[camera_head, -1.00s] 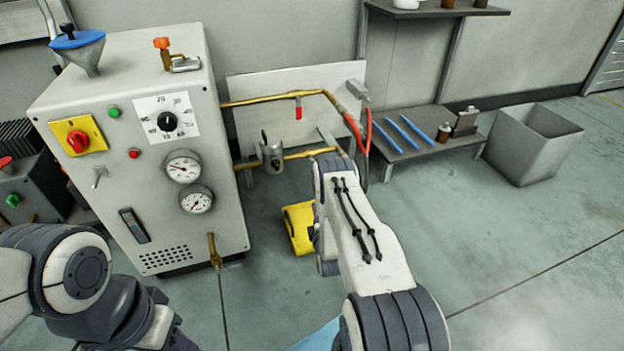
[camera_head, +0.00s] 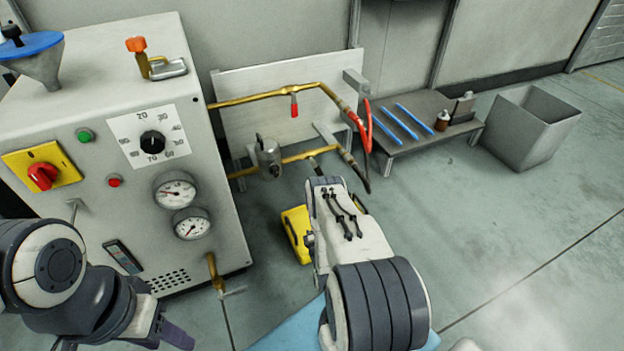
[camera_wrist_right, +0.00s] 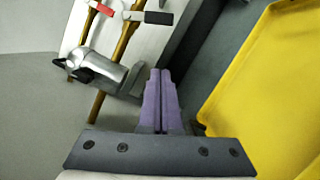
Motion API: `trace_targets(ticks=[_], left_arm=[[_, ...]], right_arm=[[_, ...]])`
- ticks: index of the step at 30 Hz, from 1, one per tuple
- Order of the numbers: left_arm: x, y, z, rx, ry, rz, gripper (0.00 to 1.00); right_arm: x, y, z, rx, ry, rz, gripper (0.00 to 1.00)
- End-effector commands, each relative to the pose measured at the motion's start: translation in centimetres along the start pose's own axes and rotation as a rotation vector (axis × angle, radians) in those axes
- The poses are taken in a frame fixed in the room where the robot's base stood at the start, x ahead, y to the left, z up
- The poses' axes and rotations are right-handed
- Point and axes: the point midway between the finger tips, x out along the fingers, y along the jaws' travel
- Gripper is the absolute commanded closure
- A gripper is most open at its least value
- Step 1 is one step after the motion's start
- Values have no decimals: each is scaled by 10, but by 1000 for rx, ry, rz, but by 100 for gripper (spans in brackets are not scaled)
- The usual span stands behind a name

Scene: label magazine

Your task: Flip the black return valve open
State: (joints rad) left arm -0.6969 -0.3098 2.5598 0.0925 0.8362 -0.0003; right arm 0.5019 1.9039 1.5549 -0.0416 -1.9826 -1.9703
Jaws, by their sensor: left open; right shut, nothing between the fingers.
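The return valve's black lever (camera_wrist_right: 158,17) shows at the top of the right wrist view, on a brass pipe beside the supply pipe's red lever (camera_wrist_right: 103,8). The red lever also hangs from the upper pipe in the head view (camera_head: 294,105). I cannot clearly make out the black lever in the head view. My right gripper (camera_wrist_right: 158,75) is shut and empty, its purple fingers together, below the levers and apart from them. In the head view my right forearm hides it. My left gripper (camera_head: 178,338) is open, low at the left, far from the valves.
A grey metal canister fitting (camera_wrist_right: 105,72) sits on the lower pipe, close to my right fingers; it also shows in the head view (camera_head: 268,158). The control cabinet (camera_head: 130,220) stands left.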

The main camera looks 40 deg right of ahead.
Motion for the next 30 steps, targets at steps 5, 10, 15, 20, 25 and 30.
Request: trace_targets(ticks=[5, 10, 15, 20, 25, 30], left_arm=[[0, 0, 0, 0, 0, 0, 50], [6, 0, 0, 0, 0, 0, 50], [22, -2, 1, 0, 0, 0, 50], [41, -3, 2, 0, 0, 0, 50], [58, -4, 3, 0, 0, 0, 50], [65, -5, 4, 0, 0, 0, 50]], right_arm=[[0, 2, -4, 1, 5, 2, 100], [9, 0, -4, 1, 4, 3, 100], [37, -2, -4, 1, 2, 6, 100], [72, -4, -4, 1, 1, 5, 100], [105, -4, 1, 1, -2, 2, 100], [108, -2, 27, 1, -2, -1, 100]])
